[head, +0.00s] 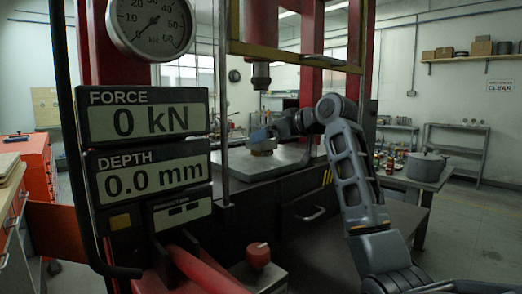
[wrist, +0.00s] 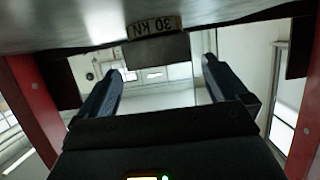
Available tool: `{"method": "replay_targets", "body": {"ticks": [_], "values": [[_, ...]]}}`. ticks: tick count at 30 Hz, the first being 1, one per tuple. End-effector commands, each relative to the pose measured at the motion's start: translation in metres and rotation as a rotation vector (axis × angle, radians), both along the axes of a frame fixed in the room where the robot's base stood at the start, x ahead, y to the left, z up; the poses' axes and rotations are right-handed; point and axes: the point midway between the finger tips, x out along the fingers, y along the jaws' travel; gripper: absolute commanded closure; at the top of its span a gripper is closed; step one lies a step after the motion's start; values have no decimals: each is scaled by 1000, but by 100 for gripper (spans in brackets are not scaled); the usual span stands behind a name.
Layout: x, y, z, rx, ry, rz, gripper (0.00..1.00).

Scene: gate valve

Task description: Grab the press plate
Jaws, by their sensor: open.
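A small grey block with a tan band (wrist: 153,26) marked "30 kN" shows in the wrist view, which looks upside down; I take it for the press plate. It sits against the grey press bed, ahead of and between my fingertips. In the head view the tan-edged piece (head: 263,152) rests on the press bed (head: 290,160), partly hidden by my gripper. My gripper (wrist: 160,75) is open, with its two dark blue fingers wide apart and clear space between them. It also shows in the head view (head: 262,136), just above the piece.
The press ram (head: 261,75) hangs above the bed. A yellow crossbar (head: 295,58) and red columns frame the press. The readout panel (head: 148,150) shows 0 kN and 0.0 mm.

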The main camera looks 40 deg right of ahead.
Motion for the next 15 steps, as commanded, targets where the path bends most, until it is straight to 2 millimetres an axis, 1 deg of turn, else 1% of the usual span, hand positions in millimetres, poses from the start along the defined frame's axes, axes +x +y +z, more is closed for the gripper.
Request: {"method": "replay_targets", "body": {"ticks": [1,3,6,13,15], "values": [[7,1,-6,0,1,1,0],[15,1,-7,1,0,2,0],[20,1,-9,1,0,2,0],[22,1,-8,0,-1,1,0],[21,1,-8,0,-1,1,6]]}}
